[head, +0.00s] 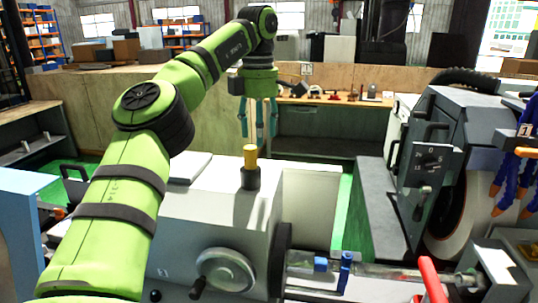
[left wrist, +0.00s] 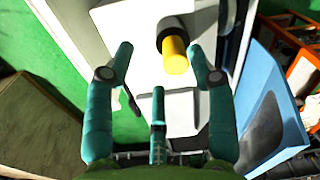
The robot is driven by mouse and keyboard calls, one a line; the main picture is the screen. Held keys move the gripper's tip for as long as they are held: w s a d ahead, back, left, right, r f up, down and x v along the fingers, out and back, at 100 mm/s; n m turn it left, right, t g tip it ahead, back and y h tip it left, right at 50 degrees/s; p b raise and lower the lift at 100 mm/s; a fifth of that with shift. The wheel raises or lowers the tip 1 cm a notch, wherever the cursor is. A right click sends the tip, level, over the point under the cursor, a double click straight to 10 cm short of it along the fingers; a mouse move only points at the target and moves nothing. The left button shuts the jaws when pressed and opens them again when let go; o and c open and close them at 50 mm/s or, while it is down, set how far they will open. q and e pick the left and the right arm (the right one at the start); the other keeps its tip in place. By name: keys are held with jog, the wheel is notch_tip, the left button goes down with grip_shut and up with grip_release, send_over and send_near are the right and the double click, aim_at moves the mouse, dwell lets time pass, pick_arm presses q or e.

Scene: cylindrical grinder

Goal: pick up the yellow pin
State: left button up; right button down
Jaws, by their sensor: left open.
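The yellow pin (head: 251,153) stands upright in a black round holder (head: 250,178) on top of the pale machine housing. It also shows in the left wrist view (left wrist: 175,58), between the lines of the fingers and beyond their tips. My left gripper (head: 259,136) is open and empty, its teal fingers pointing down. In the head view its fingers are just above and seemingly behind the pin, apart from it. In the left wrist view the spread fingers (left wrist: 163,62) frame the pin without touching it. My right gripper is not in view.
A handwheel (head: 225,270) is on the housing front. A wooden bench (head: 330,102) is behind. A red part (head: 431,280) is at front.

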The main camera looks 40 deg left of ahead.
aim_at(248, 148)
pick_arm(q)
jog(key=shift+s+a+f, duration=0.1)
jog(key=shift+f, duration=0.45)
jog(key=s, duration=0.2)
jog(key=shift+s+a, duration=0.1)
jog(key=shift+s, duration=0.2)
notch_tip(248, 148, down, 2)
jog(key=shift+s, duration=0.15)
jog(key=shift+w+a+f, duration=0.1)
jog(key=shift+w+f, duration=0.2)
jog(key=shift+f, duration=0.3)
jog(key=shift+w+a+f, duration=0.1)
jog(key=shift+w+f, duration=0.2)
jog(key=shift+f, duration=0.3)
jog(key=shift+a+f, duration=0.1)
jog(key=shift+f, duration=0.35)
jog(key=shift+s, duration=0.15)
jog(key=shift+s+r, duration=0.1)
jog(key=shift+r, duration=0.05)
grip_shut()
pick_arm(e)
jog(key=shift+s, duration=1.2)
